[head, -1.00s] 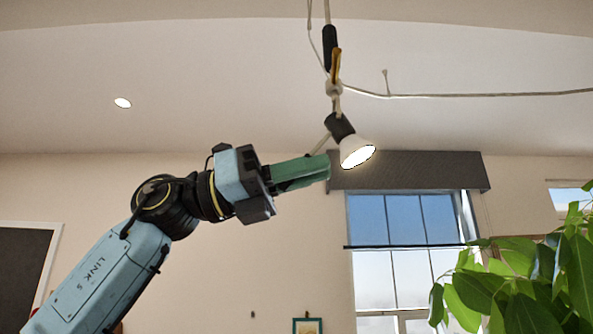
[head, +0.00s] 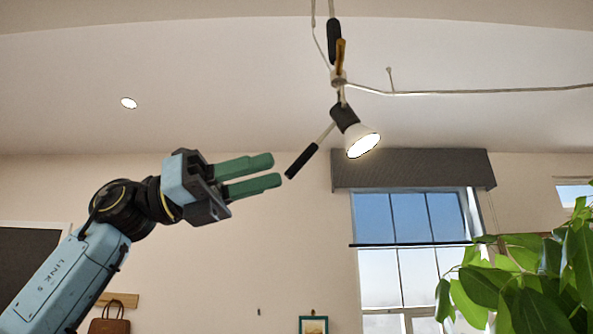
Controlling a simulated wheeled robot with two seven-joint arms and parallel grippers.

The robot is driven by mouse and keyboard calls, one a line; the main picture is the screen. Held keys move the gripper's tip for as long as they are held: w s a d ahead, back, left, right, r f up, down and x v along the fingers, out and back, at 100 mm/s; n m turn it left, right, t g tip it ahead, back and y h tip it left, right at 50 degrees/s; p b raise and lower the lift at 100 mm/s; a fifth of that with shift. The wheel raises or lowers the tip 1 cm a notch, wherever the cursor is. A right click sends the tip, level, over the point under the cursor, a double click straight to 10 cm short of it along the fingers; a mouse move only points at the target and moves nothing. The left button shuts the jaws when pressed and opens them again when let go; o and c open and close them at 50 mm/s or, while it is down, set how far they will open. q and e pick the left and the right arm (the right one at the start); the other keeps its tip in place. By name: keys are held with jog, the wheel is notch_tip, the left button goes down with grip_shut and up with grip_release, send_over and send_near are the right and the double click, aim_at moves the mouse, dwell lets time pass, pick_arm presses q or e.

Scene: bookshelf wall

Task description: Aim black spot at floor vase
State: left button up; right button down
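The black spot (head: 345,116) hangs from the ceiling cable fitting at the upper middle of the head view. My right gripper is not in view. The floor vase is not in view.
A white cable (head: 480,93) runs right from the fitting, with another black handle (head: 334,40) above. A leafy plant (head: 520,275) fills the lower right. A window (head: 408,220) with a grey valance is behind. The air between gripper and wall looks free.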

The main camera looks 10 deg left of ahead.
pick_arm(q)
jog(key=v, duration=0.5)
jog(key=shift+a+f+b, duration=0.1)
jog(key=shift+a+b, duration=0.2)
